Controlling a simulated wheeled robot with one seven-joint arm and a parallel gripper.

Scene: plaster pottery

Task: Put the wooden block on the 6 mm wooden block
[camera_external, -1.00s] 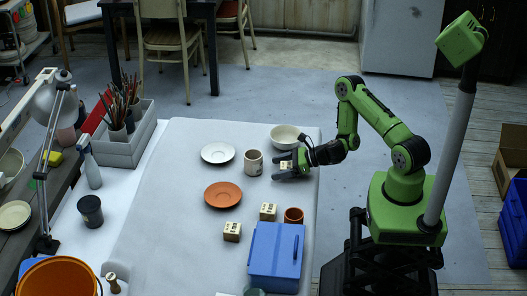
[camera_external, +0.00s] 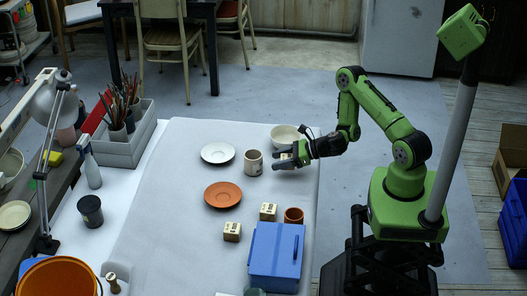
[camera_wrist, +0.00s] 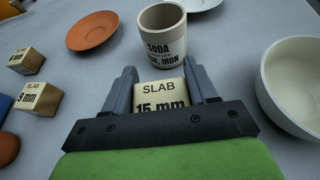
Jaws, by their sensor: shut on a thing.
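My gripper (camera_external: 281,162) is shut on a pale wooden block (camera_wrist: 159,90) marked "SLAB 15 mm", which sits between the fingers in the wrist view (camera_wrist: 161,74). In the external view the held block (camera_external: 286,156) is partly hidden by the fingers. Two other wooden blocks stand on the table. The nearer one (camera_external: 268,211) reads "SLAB 9 mm" in the wrist view (camera_wrist: 37,97). The farther one (camera_external: 232,231) also shows in the wrist view (camera_wrist: 25,61); its number is too small to read surely, perhaps 6 mm. Both tops look bare.
A labelled cup (camera_wrist: 163,38) stands just ahead of the fingers, and a white bowl (camera_wrist: 300,85) to their right. An orange plate (camera_external: 222,195), a white plate (camera_external: 217,152), a terracotta cup (camera_external: 293,215) and a blue box (camera_external: 275,260) stand around.

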